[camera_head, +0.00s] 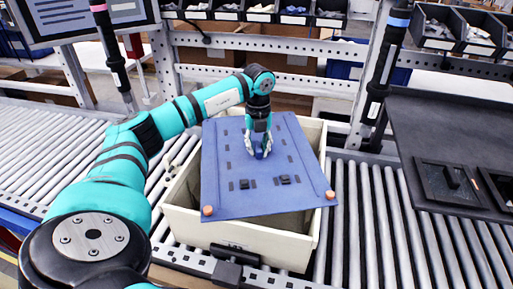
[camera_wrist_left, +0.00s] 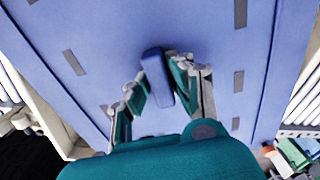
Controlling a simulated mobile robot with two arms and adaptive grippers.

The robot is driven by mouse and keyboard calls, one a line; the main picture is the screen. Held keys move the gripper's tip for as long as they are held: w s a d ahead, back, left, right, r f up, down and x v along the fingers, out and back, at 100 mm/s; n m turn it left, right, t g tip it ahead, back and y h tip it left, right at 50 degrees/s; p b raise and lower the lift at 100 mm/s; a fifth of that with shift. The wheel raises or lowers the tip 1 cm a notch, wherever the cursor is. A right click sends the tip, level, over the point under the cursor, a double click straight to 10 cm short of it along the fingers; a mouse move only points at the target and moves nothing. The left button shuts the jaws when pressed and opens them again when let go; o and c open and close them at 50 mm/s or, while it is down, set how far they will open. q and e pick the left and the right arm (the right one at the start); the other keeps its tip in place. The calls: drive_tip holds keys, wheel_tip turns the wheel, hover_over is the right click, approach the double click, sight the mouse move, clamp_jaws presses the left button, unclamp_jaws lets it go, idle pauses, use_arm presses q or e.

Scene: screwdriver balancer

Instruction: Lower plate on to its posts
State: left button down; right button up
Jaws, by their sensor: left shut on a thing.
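A blue plate (camera_head: 222,160) with small dark slots and two black fittings near its front edge hangs over a cream crate (camera_head: 240,238). The crate's inside shows below the plate's near edge. My left gripper (camera_head: 262,152) is shut on the upright blue handle in the plate's middle; in the left wrist view the fingers (camera_wrist_left: 163,88) stand on either side of the handle (camera_wrist_left: 156,75). Two copper-coloured round pieces, one at the near left corner (camera_head: 207,210) and one at the near right corner (camera_head: 330,194), show by the plate. Whether they are posts, and any posts beneath, I cannot tell.
The crate stands on a roller conveyor (camera_head: 375,225). A black tray table (camera_head: 440,120) is at the right, and a dark upright pole (camera_head: 385,75) stands behind the crate's right side. Shelf bins (camera_head: 290,15) line the back.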

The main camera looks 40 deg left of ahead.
sight(258, 145)
use_arm(q)
drive_tip(key=shift+r+p, duration=3)
drive_tip(key=shift+r, duration=0.6)
